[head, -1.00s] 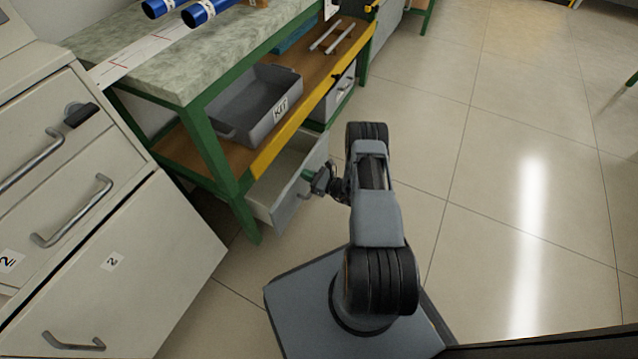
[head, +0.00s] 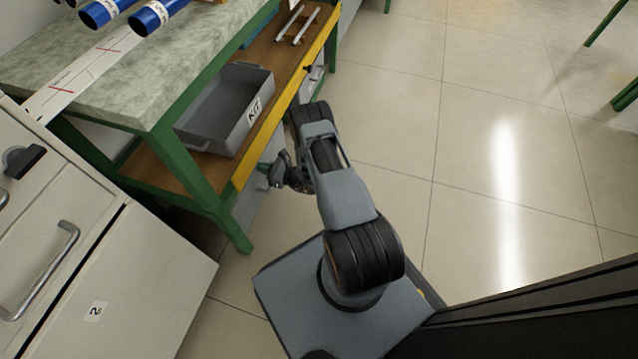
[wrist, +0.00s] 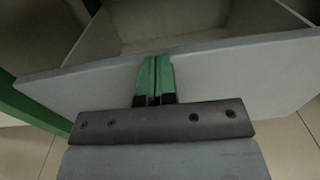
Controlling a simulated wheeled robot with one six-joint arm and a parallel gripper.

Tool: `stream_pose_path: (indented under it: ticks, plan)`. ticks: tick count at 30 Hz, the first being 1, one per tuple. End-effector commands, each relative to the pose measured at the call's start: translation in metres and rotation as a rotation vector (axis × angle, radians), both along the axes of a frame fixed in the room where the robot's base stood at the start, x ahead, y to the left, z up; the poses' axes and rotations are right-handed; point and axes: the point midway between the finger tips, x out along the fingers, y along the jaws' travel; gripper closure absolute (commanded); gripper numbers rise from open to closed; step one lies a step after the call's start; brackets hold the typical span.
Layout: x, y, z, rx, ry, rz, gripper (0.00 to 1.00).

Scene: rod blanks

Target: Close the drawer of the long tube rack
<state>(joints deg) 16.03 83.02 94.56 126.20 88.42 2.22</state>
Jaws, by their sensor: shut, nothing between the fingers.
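The drawer (head: 248,200) sits low under the green-framed bench, its front largely hidden by my arm and the bench leg in the head view. In the wrist view the drawer front (wrist: 230,80) is a pale panel with a grey top edge, and part of the hollow inside shows behind it, so it stands partly open. My gripper (wrist: 155,78) is shut and empty. Its green fingertips are at the drawer front, seemingly against it. In the head view my gripper (head: 265,167) is at the drawer, partly hidden by its own wrist.
A grey KIT bin (head: 225,115) stands on the wooden shelf above the drawer. Blue tubes (head: 150,18) lie on the bench top. A pale cabinet (head: 130,270) with handles stands at left. The tiled floor (head: 470,150) at right is clear.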

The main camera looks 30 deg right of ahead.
Motion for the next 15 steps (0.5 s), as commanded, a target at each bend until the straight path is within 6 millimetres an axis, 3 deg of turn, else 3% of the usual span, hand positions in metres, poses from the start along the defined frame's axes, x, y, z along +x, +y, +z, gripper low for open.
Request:
stream_pose_path:
  ticks: [1,7,15]
  plan:
    - [0.003,0.008,0.002,-0.005,-0.009,0.021,1.0]
    - [0.0,0.006,0.003,-0.005,-0.01,0.025,1.0]
    - [-0.028,-0.027,0.004,0.001,-0.001,0.007,1.0]
